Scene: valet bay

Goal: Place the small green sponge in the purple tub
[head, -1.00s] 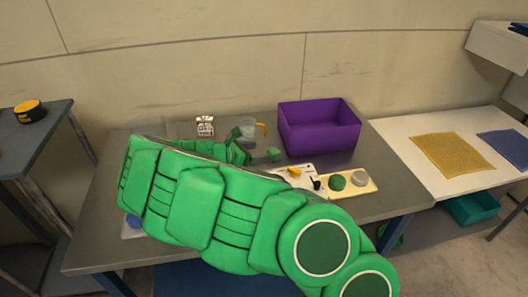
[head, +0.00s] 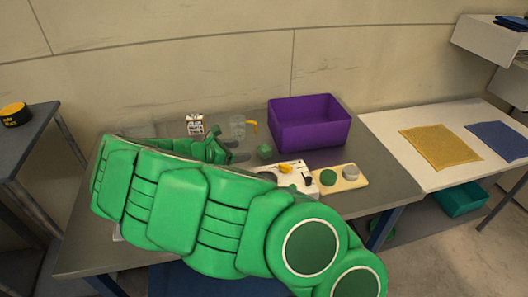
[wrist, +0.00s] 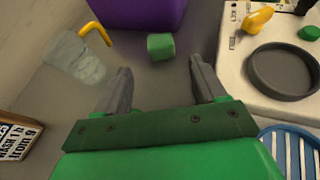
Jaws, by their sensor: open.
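The small green sponge (head: 265,151) is a little green block on the grey table, in front of the purple tub's left end. It also shows in the wrist view (wrist: 160,46), ahead of the fingertips and roughly centred between them. My gripper (head: 240,151) is left of the sponge in the head view, partly hidden by my arm. In the wrist view its two fingers (wrist: 160,72) are apart with nothing between them. The purple tub (head: 310,136) stands at the back right of the table. Its visible inside looks empty.
A clear cup (wrist: 80,60) with a yellow handle-like piece stands left of the sponge. A white board (wrist: 245,85) with a dark ring lies to the right. A tan tray (head: 351,184) holds round items. A printed box (head: 195,125) stands at the back.

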